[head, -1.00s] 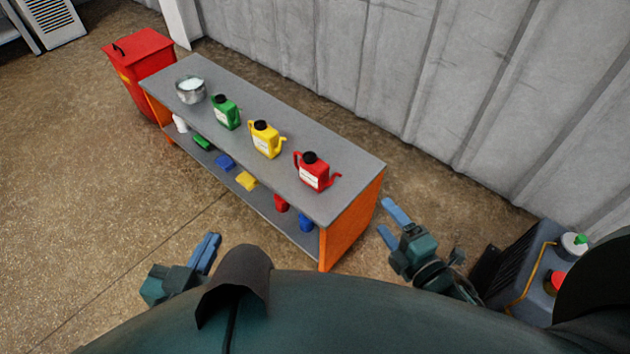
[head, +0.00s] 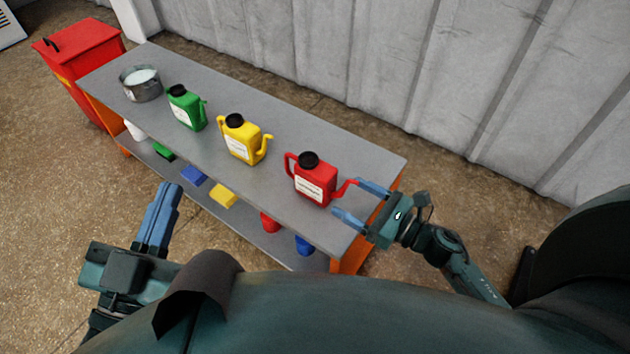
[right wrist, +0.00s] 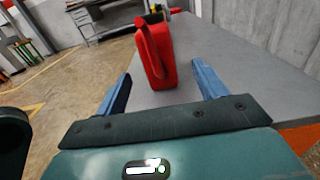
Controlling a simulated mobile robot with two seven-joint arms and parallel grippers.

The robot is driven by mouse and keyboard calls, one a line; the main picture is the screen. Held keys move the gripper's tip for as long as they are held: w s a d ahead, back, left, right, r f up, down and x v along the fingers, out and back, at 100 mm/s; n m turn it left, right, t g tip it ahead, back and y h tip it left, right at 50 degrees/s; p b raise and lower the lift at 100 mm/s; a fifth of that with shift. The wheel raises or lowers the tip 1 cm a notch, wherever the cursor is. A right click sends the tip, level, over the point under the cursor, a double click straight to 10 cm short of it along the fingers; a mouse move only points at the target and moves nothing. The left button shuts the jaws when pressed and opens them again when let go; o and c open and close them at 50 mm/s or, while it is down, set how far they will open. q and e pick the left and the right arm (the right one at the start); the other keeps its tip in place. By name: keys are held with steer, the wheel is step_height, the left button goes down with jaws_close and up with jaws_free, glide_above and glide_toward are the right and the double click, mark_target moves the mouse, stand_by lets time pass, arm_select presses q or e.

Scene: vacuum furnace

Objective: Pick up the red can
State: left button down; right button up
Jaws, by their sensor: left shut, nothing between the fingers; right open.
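The red can (head: 316,181), with a black cap, a handle on its left and a spout on its right, stands upright on the grey tabletop near its right end. In the right wrist view the red can (right wrist: 157,55) is ahead, between the lines of the two fingers. My right gripper (head: 354,202) is open and empty, its blue fingers pointing at the can's spout side. It also shows in the right wrist view (right wrist: 160,90). Whether a finger touches the spout is unclear. My left gripper (head: 158,215) is shut and empty, in front of the table's left part.
A yellow can (head: 243,140), a green can (head: 186,109) and a metal pot (head: 141,84) stand left of the red can on the grey table (head: 300,125). A lower shelf (head: 270,240) holds several small coloured items. A red bin (head: 82,60) is beyond the left end.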

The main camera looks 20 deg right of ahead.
mark_target(335, 192)
steer(key=x, duration=0.2)
steer(key=shift+w+a, duration=0.2)
steer(key=x, duration=0.1)
steer(key=b+x, duration=0.1)
steer(key=x, duration=0.2)
steer(key=shift+w+a+f, duration=0.1)
steer(key=shift+a+f, duration=0.15)
steer(key=shift+f, duration=0.05)
arm_select(q)
steer(key=shift+w+a+r+m+t+h, duration=0.1)
steer(key=shift+w+r+m+t+h, duration=0.15)
steer(key=shift+r+m+h, duration=0.25)
steer(key=shift+w+a+r+m+t+h, duration=0.1)
steer(key=shift+w+r+m+t+h, duration=0.15)
steer(key=shift+r, duration=0.35)
arm_select(e)
steer(key=shift+w+a, duration=0.15)
steer(key=shift+w, duration=0.05)
steer(key=shift+c, duration=0.2)
arm_select(q)
steer(key=shift+s+f, duration=0.15)
steer(key=shift+f, duration=0.05)
arm_select(e)
steer(key=shift+r, duration=0.1)
steer(key=c, duration=1.1)
steer(key=shift+c, duration=0.2)
